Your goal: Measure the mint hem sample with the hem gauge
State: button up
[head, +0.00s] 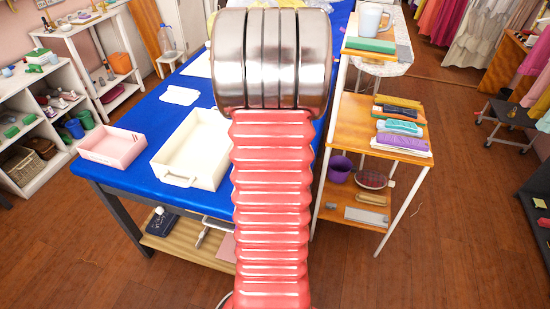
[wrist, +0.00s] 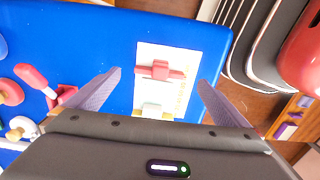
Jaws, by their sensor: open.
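In the wrist view, my gripper (wrist: 160,77) is open, with its fingers spread either side of a cream board (wrist: 147,55) on the blue table. A red cross-shaped piece (wrist: 160,70) sits on the board between the fingertips. It may be the hem gauge's slider, but I cannot be sure. A pale mint piece (wrist: 152,108) lies on the board nearer my gripper's body, which partly hides it. It may be the mint hem sample. Neither finger visibly touches anything. In the head view my arm hides the middle of the table and my gripper.
The blue table (head: 140,140) holds a pink tray (head: 112,146) and a cream tray (head: 168,157) at its front left. A red-handled tool (wrist: 35,77) and other round-headed tools lie left in the wrist view. A wooden shelf cart (head: 350,118) stands close on the right.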

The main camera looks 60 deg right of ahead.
jog(key=shift+f, duration=2.85)
jog(key=shift+c, duration=0.3)
jog(key=c, duration=1.1)
jog(key=shift+o, duration=0.2)
